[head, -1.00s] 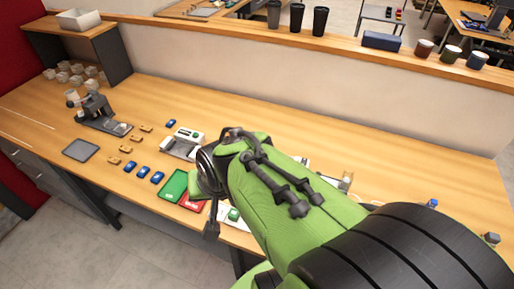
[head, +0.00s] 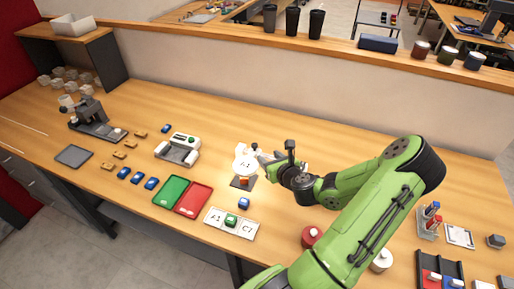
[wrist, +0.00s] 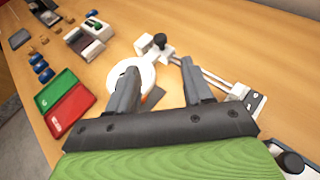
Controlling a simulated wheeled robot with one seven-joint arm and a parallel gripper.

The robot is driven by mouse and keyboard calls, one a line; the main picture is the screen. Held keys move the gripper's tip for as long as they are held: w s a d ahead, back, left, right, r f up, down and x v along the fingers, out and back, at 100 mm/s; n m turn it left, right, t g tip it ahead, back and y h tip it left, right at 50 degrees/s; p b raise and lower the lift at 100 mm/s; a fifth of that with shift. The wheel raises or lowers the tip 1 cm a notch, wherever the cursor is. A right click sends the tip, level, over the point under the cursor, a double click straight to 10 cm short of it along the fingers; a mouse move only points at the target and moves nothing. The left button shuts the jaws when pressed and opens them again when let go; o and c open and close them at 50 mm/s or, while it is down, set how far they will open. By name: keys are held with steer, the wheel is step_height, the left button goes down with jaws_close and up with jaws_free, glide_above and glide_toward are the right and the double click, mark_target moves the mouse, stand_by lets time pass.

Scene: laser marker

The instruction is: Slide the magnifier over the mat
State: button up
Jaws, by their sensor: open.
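The magnifier has a round white-rimmed lens (head: 245,163), with a small "A1" label visible in it. In the wrist view its white ring (wrist: 146,62) connects to a black knob (wrist: 160,41) and pale rails running right. The small dark mat (head: 236,184) lies just in front of the lens in the head view, with an orange piece (head: 244,180) on it. A corner of the mat (wrist: 154,97) shows between my fingers. My gripper (wrist: 160,65) is open and empty, its left finger overlapping the ring in the picture. In the head view my gripper (head: 262,157) is right of the lens; contact is unclear.
Left of the mat are a red tray (head: 194,199), a green tray (head: 171,191) and a white machine (head: 178,150).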

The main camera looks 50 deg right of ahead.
mark_target(256, 146)
steer(key=x, duration=1.1)
steer(key=shift+w+f, duration=0.15)
steer(key=shift+c, duration=0.5)
jaws_close()
